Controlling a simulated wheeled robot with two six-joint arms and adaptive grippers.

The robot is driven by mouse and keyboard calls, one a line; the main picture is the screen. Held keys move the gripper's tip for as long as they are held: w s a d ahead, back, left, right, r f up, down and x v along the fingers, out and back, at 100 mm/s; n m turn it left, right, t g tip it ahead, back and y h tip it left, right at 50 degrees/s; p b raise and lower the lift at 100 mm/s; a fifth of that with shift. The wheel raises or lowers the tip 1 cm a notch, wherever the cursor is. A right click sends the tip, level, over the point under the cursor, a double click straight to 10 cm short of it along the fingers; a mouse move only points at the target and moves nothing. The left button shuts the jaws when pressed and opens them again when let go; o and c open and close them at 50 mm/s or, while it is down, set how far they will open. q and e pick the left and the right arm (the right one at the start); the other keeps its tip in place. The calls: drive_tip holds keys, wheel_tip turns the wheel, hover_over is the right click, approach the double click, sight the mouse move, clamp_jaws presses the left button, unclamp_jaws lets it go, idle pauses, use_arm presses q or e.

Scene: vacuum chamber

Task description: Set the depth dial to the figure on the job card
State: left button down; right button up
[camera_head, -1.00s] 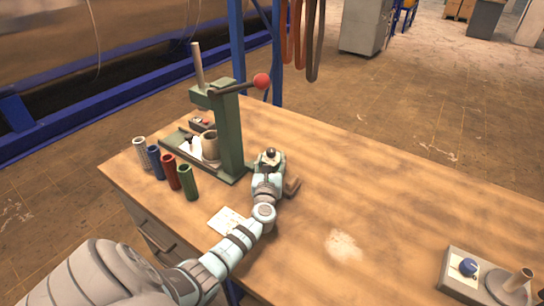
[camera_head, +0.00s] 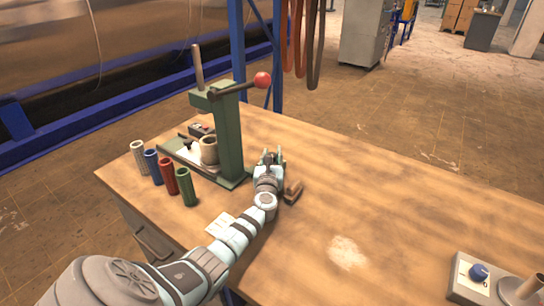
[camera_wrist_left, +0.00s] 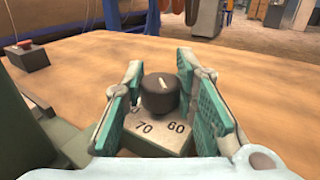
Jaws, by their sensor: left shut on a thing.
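The depth dial is a black round knob (camera_wrist_left: 160,95) with a white line on top, on a light base marked 70 and 60 on the near side. In the wrist view it stands between the teal-padded fingers of my left gripper (camera_wrist_left: 161,72), which is shut on it. In the head view my left gripper (camera_head: 269,155) is beside the green press (camera_head: 230,135) and mostly hides the dial. The job card (camera_head: 219,224) lies flat on the table, partly covered by my left arm; its figure is too small to read. My right gripper is out of view.
Several coloured tubes (camera_head: 169,175) stand in a row left of the press. A small brown block (camera_head: 293,191) lies just right of my gripper. The table's middle (camera_head: 380,205) is clear.

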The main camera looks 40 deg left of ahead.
use_arm(q)
drive_tip(key=shift+h, duration=0.3)
drive_tip(key=shift+m+t+h, duration=0.6)
drive_tip(key=shift+m, duration=0.1)
drive_tip(key=shift+a+f+m+t+h+b, duration=0.1)
drive_tip(key=shift+m+t+h+b, duration=0.3)
drive_tip(key=shift+m+h+b, duration=0.5)
drive_tip(key=m+t+h+b, duration=0.1)
drive_tip(key=h+b, duration=0.2)
drive_tip(key=shift+f+m+h, duration=0.1)
drive_tip(key=shift+m+h, duration=0.2)
drive_tip(key=shift+m, duration=0.1)
drive_tip(key=shift+m+h+b, duration=0.5)
drive_tip(key=shift+h+b, duration=0.1)
drive_tip(key=shift+b, duration=0.25)
drive_tip(key=shift+r, duration=0.2)
drive_tip(key=c, duration=1.3)
unclamp_jaws()
